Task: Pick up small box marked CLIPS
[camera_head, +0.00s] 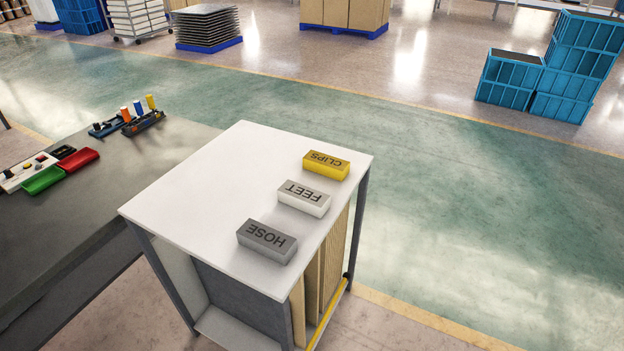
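A small yellow box marked CLIPS (326,165) lies near the far right corner of a white-topped stand (210,190). Its lettering appears upside down in the head view. A white box marked FEET (304,198) lies nearer than it, and a grey box marked HOSE (267,241) lies nearest, close to the stand's right edge. The three boxes form a row with gaps between them. Neither of my grippers shows in the head view.
A dark table (110,205) adjoins the stand's left side, with a green tray (43,181), a red tray (77,159) and a control panel (28,171). Blue crates (512,80) stand on the floor at far right. The left part of the white top is clear.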

